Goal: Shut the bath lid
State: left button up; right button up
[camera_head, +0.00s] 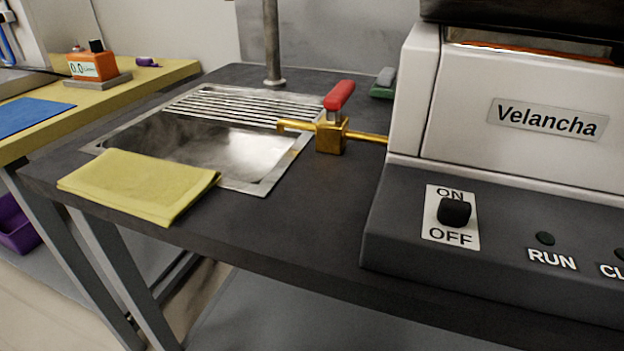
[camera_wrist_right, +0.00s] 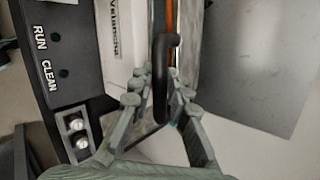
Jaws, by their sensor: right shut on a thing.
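The white machine marked "Velancha" (camera_head: 545,120) stands at the right of the head view. A dark part (camera_head: 520,10), which looks like the bath lid, sits above its top edge, with a gap and a thin orange strip between them. The picture's top edge cuts this part off, so its full angle cannot be told. In the right wrist view, my right gripper (camera_wrist_right: 158,92) is shut on a black curved handle (camera_wrist_right: 163,50), beside the machine's white face (camera_wrist_right: 120,35). Whether the handle joins the lid is not clear. My left gripper is in neither view.
The machine's dark front panel (camera_head: 480,245) carries an ON/OFF knob (camera_head: 454,211) and buttons. Left of it are a brass valve with a red handle (camera_head: 339,95), a metal sink (camera_head: 225,150) and a yellow cloth (camera_head: 140,185).

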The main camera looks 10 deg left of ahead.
jog(key=shift+f, duration=0.1)
jog(key=shift+s+a+f+b, duration=0.1)
jog(key=shift+s+f+b, duration=0.15)
jog(key=shift+f+b, duration=0.45)
jog(key=shift+s+f+b, duration=0.2)
jog(key=shift+f+b, duration=0.2)
jog(key=shift+f, duration=0.6)
jog(key=shift+s+f+b, duration=0.15)
jog(key=shift+f+b, duration=0.55)
jog(key=shift+f, duration=0.25)
jog(key=shift+s+f+b, duration=0.1)
jog(key=shift+f+b, duration=0.6)
jog(key=shift+f, duration=0.6)
jog(key=shift+o, duration=0.8)
jog(key=shift+f, duration=0.2)
